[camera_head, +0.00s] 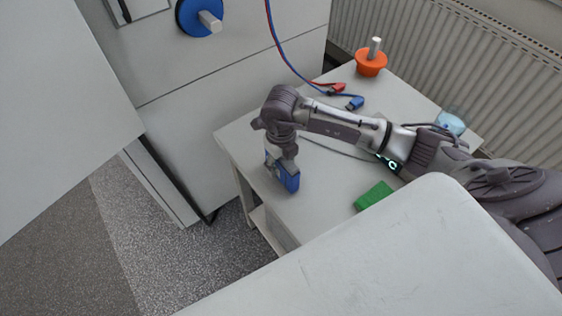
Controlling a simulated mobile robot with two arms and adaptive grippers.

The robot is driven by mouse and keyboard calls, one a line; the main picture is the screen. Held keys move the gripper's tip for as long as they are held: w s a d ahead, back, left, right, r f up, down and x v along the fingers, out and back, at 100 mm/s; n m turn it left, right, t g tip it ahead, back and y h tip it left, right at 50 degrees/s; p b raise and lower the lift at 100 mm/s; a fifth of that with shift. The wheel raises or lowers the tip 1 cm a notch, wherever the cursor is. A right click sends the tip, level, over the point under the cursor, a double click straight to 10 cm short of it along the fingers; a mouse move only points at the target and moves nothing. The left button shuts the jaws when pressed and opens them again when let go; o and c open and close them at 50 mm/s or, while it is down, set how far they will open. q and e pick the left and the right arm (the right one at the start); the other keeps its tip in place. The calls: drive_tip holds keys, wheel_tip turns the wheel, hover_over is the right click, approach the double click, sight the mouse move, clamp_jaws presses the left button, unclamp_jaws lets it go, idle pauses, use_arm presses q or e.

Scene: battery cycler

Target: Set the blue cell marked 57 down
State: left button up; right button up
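The blue cell (289,181) stands upright, close above or on the left front part of the white table (318,205). Its lower edge looks near the tabletop, but I cannot tell whether it touches. My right gripper (281,160) points down from above and is shut on the cell's upper part. The gripper hides the cell's top, and the marking 57 cannot be read from here. My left gripper is not in view.
A green block (373,195) lies right of the cell. Red (337,88) and blue (355,103) cable clips, an orange knobbed object (371,63) and a light blue item (450,122) are farther back. A grey cabinet (225,70) stands left, a radiator (450,55) behind.

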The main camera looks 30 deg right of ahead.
drive_tip(key=shift+r, duration=0.1)
drive_tip(key=shift+r, duration=0.2)
wheel_tip(320, 180, up, 12)
drive_tip(key=shift+f+b, duration=0.15)
drive_tip(key=shift+b, duration=1.05)
